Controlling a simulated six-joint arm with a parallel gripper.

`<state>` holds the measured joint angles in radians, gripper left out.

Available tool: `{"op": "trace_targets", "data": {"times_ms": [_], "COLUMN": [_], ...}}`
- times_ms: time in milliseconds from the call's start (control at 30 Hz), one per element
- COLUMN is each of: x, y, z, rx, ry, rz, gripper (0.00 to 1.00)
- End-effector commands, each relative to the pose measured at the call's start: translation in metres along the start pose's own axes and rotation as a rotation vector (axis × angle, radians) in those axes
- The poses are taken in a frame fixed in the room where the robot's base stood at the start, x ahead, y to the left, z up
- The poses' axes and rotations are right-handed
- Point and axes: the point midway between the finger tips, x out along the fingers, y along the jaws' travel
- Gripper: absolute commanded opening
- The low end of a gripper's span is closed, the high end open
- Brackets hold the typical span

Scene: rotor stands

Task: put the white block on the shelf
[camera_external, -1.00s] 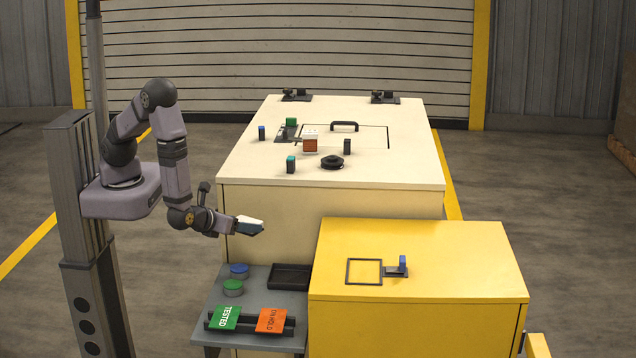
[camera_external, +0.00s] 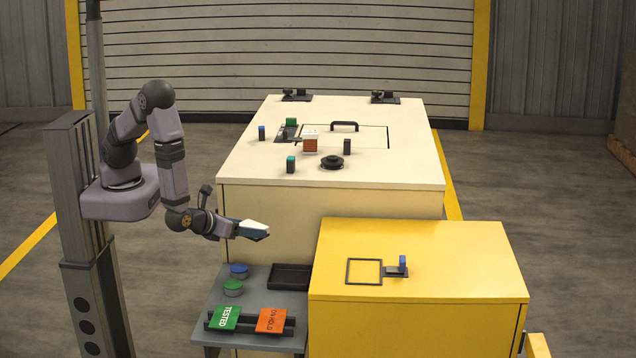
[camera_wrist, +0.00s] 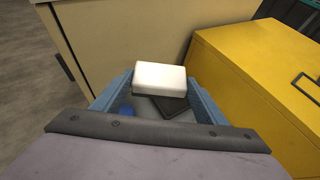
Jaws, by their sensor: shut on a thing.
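The white block (camera_wrist: 160,78) is between the two blue fingers of my gripper (camera_wrist: 158,92) in the wrist view. In the external view my gripper (camera_external: 254,231) is shut on the white block (camera_external: 253,225), in the air above the grey shelf (camera_external: 213,288) and left of the yellow cabinet. The block is clear of the surfaces below it. The shelf holds a black tray (camera_external: 290,266) at its back right. In the wrist view, part of a dark tray (camera_wrist: 176,106) shows behind the block.
Blue (camera_external: 239,270) and green (camera_external: 233,287) round pieces sit on the shelf's left. Green TESTED (camera_external: 225,318) and orange ON HOLD (camera_external: 271,320) signs stand in front. The yellow cabinet (camera_external: 425,245) borders the shelf's right. The cream cabinet (camera_external: 330,205) rises behind.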

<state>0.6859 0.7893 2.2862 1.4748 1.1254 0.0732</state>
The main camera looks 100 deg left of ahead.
Motion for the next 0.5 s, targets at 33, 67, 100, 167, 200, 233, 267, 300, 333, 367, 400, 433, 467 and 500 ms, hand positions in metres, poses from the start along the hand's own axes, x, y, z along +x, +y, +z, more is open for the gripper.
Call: {"op": "trace_targets", "data": {"times_ms": [33,67,100,167,200,233,267,300,333,367,400,433,467,500], "x": [0.004,0.006,0.008,0.013,0.016,0.019,0.021,0.025,0.027,0.029,0.032,0.034,0.036,0.038], "y": [0.000,0.000,0.000,0.001,0.001,-0.001,-0.003,-0.005,-0.009,-0.014,-0.019,-0.026,-0.033,-0.041], "z": [-0.009,-0.013,-0.019,-0.029,-0.037,-0.043,-0.049,-0.057,-0.063,-0.069,-0.077,-0.082,-0.087,-0.093], "rx": [0.001,0.001,0.002,0.003,0.003,0.003,0.003,0.003,0.002,0.003,0.004,0.004,0.005,0.007], "ry": [-0.001,-0.001,-0.001,-0.001,-0.001,-0.001,-0.001,-0.001,-0.001,-0.001,-0.001,-0.001,-0.002,-0.002], "rz": [-0.001,-0.001,-0.002,-0.003,-0.004,-0.005,-0.006,-0.007,-0.010,-0.011,-0.014,-0.018,-0.020,-0.025], "gripper": [0.39,0.39,0.39,0.39,0.39,0.39,0.39,0.39,0.39,0.39,0.39,0.39,0.39,0.39]}}
